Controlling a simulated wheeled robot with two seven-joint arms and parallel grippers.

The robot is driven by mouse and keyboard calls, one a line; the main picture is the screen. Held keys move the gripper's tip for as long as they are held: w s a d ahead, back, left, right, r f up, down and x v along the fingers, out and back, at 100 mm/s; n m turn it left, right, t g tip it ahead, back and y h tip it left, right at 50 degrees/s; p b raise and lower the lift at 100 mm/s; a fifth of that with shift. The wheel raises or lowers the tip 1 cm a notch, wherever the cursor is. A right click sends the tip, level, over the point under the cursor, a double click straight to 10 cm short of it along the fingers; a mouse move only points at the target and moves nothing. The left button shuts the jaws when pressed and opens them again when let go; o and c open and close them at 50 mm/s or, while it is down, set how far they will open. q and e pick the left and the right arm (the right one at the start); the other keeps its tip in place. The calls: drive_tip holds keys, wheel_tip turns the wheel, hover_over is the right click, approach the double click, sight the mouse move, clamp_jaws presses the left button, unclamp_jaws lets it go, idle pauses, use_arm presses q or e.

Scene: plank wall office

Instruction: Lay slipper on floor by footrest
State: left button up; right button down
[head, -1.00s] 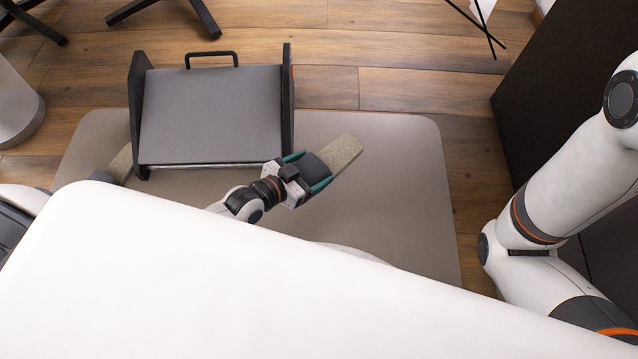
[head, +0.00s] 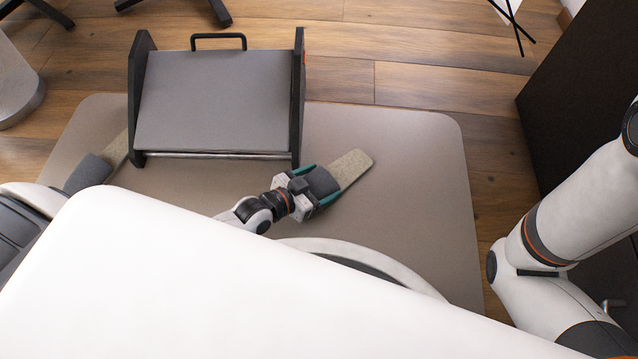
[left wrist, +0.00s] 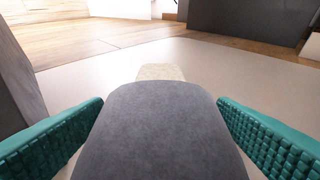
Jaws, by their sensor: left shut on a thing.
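My left gripper (head: 318,189) is shut on a slipper with a dark grey upper and a beige sole (head: 349,168). The slipper points up and to the right, just right of the footrest's near right corner. In the left wrist view the grey upper (left wrist: 160,130) lies between the green finger pads, with the beige sole beyond it. I cannot tell whether its sole touches the mat. The footrest (head: 212,100) is a grey sloped board between black side panels. A matching slipper (head: 88,174) lies left of it, partly hidden by my body. My right gripper is out of view.
A grey-beige floor mat (head: 410,200) lies under the footrest, with clear room on its right side. A dark cabinet (head: 575,95) stands at the right. Black chair legs (head: 215,10) and a grey round base (head: 18,90) are at the back left.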

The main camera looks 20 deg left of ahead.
use_arm(q)
drive_tip(key=o, duration=1)
drive_tip(key=shift+f, duration=0.1)
drive_tip(key=shift+s+a+r+p, duration=0.15)
drive_tip(key=shift+s+r+p, duration=0.1)
drive_tip(key=shift+r+p, duration=0.1)
drive_tip(key=p+v, duration=0.6)
drive_tip(key=v, duration=0.4)
drive_tip(key=shift+s+a+r+p, duration=0.1)
drive_tip(key=shift+s+a+p, duration=0.15)
drive_tip(key=shift+p, duration=0.1)
drive_tip(key=shift+s+a, duration=0.1)
drive_tip(key=shift+s, duration=0.2)
